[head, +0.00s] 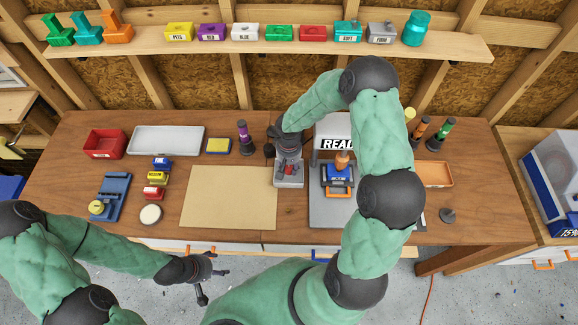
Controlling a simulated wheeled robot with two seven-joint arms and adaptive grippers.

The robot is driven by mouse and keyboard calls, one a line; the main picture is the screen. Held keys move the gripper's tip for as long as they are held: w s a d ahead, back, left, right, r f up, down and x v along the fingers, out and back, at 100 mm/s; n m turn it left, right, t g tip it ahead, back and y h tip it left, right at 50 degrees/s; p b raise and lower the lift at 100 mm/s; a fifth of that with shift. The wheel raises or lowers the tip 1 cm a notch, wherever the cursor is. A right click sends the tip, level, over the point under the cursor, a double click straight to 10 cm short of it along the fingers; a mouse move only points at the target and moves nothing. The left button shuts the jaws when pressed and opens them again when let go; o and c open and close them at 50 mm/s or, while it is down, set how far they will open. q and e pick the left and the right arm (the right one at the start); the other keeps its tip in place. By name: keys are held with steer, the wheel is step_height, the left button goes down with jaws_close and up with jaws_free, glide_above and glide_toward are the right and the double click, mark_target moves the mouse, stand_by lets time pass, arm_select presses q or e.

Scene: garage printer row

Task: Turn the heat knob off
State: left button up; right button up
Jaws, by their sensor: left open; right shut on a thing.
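The heat knob is on a small grey control box (289,183) between the tan mat and the grey press. My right gripper (289,165) reaches down over this box and is shut on the knob, which it mostly hides. A bit of red shows at the fingers. Which way the knob points cannot be told. My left gripper (207,283) is open and empty, in front of the bench's front edge.
A press (326,212) with an orange-handled blue block and a sign reading "READ", partly covered by my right arm, stands right of the box. A tan mat (230,198) lies left. A purple-banded bottle (244,137) stands behind left. An orange tray (436,174) is at right.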

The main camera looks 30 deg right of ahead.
steer(key=shift+w+n, duration=0.2)
steer(key=shift+n, duration=1)
steer(key=n, duration=0.2)
steer(key=shift+r+n+b, duration=0.1)
steer(key=shift+n+b, duration=0.2)
steer(key=shift+b, duration=0.1)
steer(key=n, duration=0.5)
steer(key=shift+n, duration=0.4)
steer(key=o, duration=1.1)
steer(key=shift+w, duration=0.1)
steer(key=shift+c, duration=0.2)
steer(key=shift+o, duration=0.4)
steer(key=shift+a, duration=0.15)
